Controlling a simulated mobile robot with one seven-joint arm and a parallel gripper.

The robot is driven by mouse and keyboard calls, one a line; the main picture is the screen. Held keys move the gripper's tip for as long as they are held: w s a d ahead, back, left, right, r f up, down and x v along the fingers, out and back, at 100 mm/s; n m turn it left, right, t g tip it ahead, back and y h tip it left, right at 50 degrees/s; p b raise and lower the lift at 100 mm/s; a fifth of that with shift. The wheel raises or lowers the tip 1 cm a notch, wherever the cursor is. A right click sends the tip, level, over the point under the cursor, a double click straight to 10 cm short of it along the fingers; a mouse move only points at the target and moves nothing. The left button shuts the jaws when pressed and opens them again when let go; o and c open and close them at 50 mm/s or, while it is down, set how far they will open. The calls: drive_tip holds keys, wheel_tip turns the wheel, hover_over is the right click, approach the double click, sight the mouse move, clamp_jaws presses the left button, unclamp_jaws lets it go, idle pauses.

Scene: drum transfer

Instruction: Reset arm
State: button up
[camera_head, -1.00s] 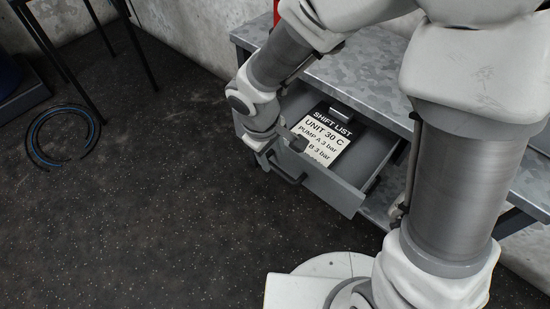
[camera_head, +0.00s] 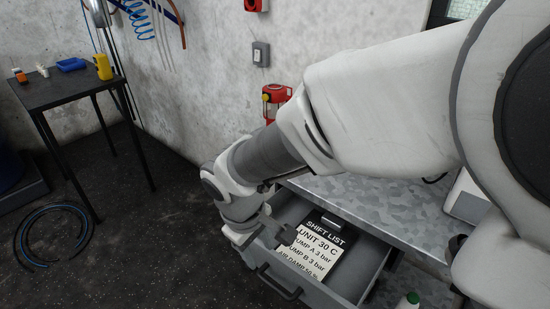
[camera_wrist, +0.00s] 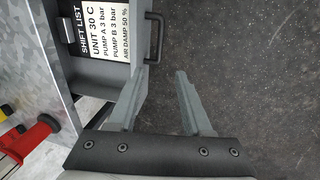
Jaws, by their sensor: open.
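My gripper (camera_head: 280,234) is at the left side of the open drawer (camera_head: 345,291), in front of part of it. In the wrist view my gripper (camera_wrist: 163,74) has its two fingers apart, with only dark floor between the tips. The drawer handle (camera_wrist: 155,40) is just beyond the fingertips there. A shift list (camera_head: 318,251) on a clipboard lies in the drawer, and it also shows in the wrist view (camera_wrist: 108,30). My arm reaches across the right of the head view and hides part of the bench.
The metal bench (camera_head: 400,205) stands over the drawer. A red device (camera_head: 276,94) with a yellow part is behind my arm. A black side table (camera_head: 70,88) with small items stands at left, a coiled hose (camera_head: 52,238) by it. The floor between is clear.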

drive_tip(key=s+d+r+m+t, duration=0.1)
drive_tip(key=s+d+r+m, duration=0.1)
drive_tip(key=d+r+m, duration=0.4)
drive_tip(key=s+d+r+m+t+y, duration=0.1)
drive_tip(key=s+d+r+t, duration=0.2)
drive_tip(key=d, duration=0.4)
drive_tip(key=s+d+r+m, duration=0.2)
drive_tip(key=d+r+m, duration=0.2)
drive_tip(key=d+r, duration=0.25)
wheel_tip(320, 180, up, 12)
drive_tip(key=p, duration=1.3)
drive_tip(key=shift+d+f, duration=0.15)
drive_tip(key=shift+d, duration=0.1)
drive_tip(key=shift+s+d, duration=0.1)
